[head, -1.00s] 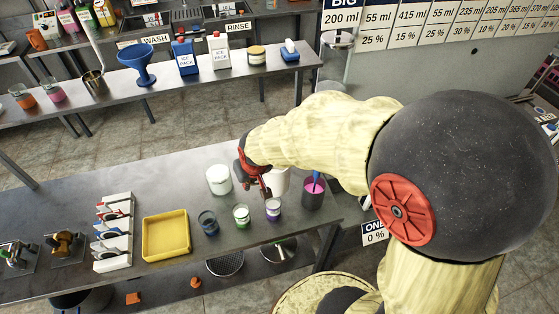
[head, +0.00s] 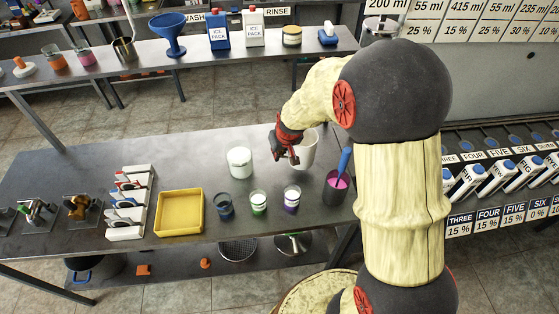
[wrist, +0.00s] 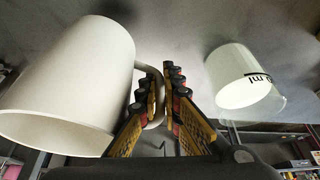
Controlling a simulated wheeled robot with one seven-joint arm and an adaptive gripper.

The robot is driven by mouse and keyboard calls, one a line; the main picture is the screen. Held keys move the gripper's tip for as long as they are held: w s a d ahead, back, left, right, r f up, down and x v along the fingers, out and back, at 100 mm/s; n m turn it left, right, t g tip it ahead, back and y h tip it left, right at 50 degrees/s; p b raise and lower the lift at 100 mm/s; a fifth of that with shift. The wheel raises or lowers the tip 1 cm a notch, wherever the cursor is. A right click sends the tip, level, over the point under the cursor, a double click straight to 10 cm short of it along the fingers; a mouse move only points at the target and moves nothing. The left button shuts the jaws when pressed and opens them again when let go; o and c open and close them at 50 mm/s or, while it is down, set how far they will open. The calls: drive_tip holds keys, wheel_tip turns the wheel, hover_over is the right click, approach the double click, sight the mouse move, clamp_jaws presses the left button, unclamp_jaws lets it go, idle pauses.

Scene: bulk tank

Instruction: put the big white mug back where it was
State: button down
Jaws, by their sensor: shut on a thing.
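The big white mug (head: 308,146) is at the back right of the near steel table in the head view. In the wrist view the mug (wrist: 68,85) fills the left side, with its handle (wrist: 158,98) between my fingers. My gripper (head: 290,155) is at the mug's left front side, and in the wrist view my gripper (wrist: 163,100) is shut on that handle. The mug looks roughly upright in the head view. Its base is partly hidden, and I cannot tell its exact height over the table.
A glass of white liquid (head: 239,160) stands left of the mug; three small glasses, including a green one (head: 258,203), stand in front. A dark cup of pink liquid (head: 335,189) with a blue tool stands front right. A yellow tray (head: 180,212) lies left.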

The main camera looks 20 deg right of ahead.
drive_tip(key=shift+w+d+f, duration=0.25)
drive_tip(key=shift+w+f, duration=0.25)
drive_tip(key=shift+f, duration=0.15)
drive_tip(key=shift+w+f+b, duration=0.1)
drive_tip(key=shift+f+b, duration=0.6)
drive_tip(key=shift+f, duration=0.85)
drive_tip(key=shift+f, duration=0.1)
drive_tip(key=c, duration=2.5)
unclamp_jaws()
drive_tip(key=shift+f, duration=0.1)
drive_tip(key=o, duration=0.4)
drive_tip(key=shift+o, duration=0.6)
